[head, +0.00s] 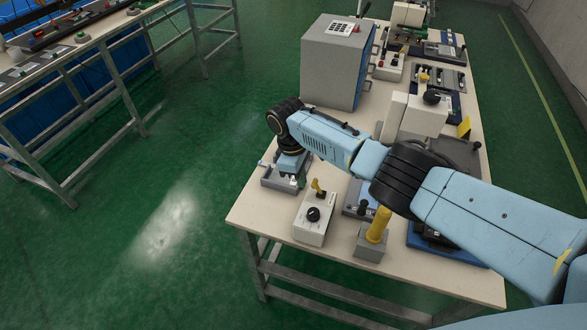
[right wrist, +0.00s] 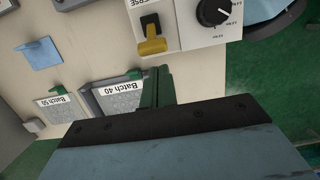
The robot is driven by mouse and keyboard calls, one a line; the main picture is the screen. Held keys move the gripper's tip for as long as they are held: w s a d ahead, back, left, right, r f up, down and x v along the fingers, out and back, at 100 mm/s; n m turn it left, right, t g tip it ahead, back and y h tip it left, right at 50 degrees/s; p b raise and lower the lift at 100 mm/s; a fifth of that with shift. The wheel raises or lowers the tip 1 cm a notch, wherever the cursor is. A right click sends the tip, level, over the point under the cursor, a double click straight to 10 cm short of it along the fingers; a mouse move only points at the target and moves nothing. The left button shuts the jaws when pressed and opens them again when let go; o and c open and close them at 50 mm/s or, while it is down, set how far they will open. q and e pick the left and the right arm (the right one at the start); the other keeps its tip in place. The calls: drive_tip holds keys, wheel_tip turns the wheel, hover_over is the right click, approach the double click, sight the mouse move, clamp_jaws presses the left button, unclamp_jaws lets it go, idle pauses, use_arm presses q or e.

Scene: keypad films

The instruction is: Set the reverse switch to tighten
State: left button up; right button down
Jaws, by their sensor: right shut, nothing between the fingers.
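The white control box (head: 312,222) stands near the table's front left corner, with a yellow switch lever (head: 317,187) and a black knob. In the right wrist view the yellow lever (right wrist: 153,43) comes out of a black slot beside a partly cut-off label ending in "RSE". The black knob (right wrist: 214,11) is to its right. My right gripper (head: 293,180) is shut and empty, pointing down left of the box. Its dark green fingers (right wrist: 157,84) end just short of the lever's yellow tip, apparently apart from it. No "tighten" marking is readable. My left gripper is out of view.
Trays labelled Batch 40 (right wrist: 120,95) and Batch 50 (right wrist: 62,108) lie beside the fingers. A yellow post on a grey base (head: 371,246) stands right of the box. A large grey cabinet (head: 330,65) stands further back. Bare tabletop (head: 270,218) lies left of the box.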

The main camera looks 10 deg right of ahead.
drive_tip(key=shift+s+d+r+p, duration=0.35)
drive_tip(key=shift+s+d+r, duration=0.1)
drive_tip(key=shift+d, duration=0.15)
drive_tip(key=shift+s+d+r+y+p, duration=0.15)
drive_tip(key=shift+y+p, duration=0.15)
drive_tip(key=shift+p, duration=0.35)
drive_tip(key=shift+t, duration=0.3)
